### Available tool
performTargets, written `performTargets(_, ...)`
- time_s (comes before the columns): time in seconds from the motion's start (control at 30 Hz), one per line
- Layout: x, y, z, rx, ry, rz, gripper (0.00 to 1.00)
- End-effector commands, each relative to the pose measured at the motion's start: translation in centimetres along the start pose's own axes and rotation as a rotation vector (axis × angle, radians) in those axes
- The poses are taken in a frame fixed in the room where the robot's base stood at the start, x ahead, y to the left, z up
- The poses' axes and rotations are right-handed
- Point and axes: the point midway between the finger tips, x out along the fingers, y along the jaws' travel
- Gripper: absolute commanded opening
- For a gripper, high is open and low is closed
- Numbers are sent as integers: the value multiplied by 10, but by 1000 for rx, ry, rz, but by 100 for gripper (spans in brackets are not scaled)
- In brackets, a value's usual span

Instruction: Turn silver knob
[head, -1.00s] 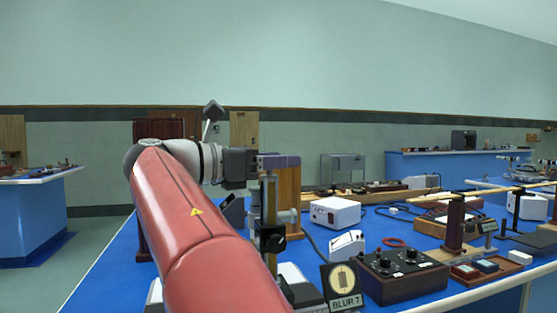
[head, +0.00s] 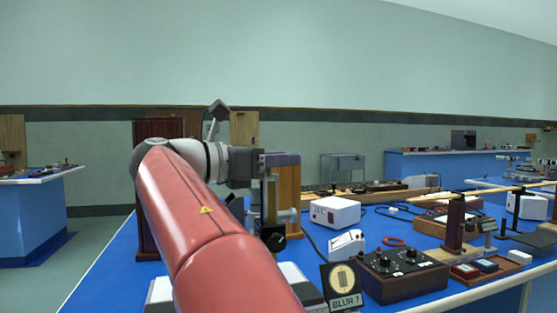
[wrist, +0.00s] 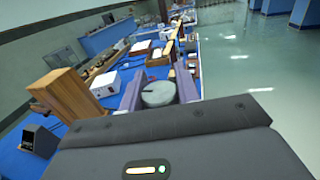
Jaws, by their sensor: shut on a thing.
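The silver knob (wrist: 158,93) is a round grey disc in the wrist view, between the two purple fingers of my gripper (wrist: 160,92). The fingers are shut on it, one on each side. In the head view my gripper (head: 284,160) is beside the top of an upright brass-coloured post (head: 271,200) on the blue bench. The knob cannot be made out in the head view, where the gripper and arm block the sight of it.
A wooden block (head: 289,190) stands close behind the gripper. The blue bench (head: 110,258) is clear at the left.

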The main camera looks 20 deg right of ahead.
Motion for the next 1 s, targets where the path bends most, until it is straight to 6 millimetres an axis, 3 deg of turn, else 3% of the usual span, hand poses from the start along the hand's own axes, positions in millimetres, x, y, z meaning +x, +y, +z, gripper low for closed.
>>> performTargets(0.27, 0, 1, 0, 3, 2, 159, 9)
performTargets(1.0, -4, 12, 1, 3, 1, 848, 9)
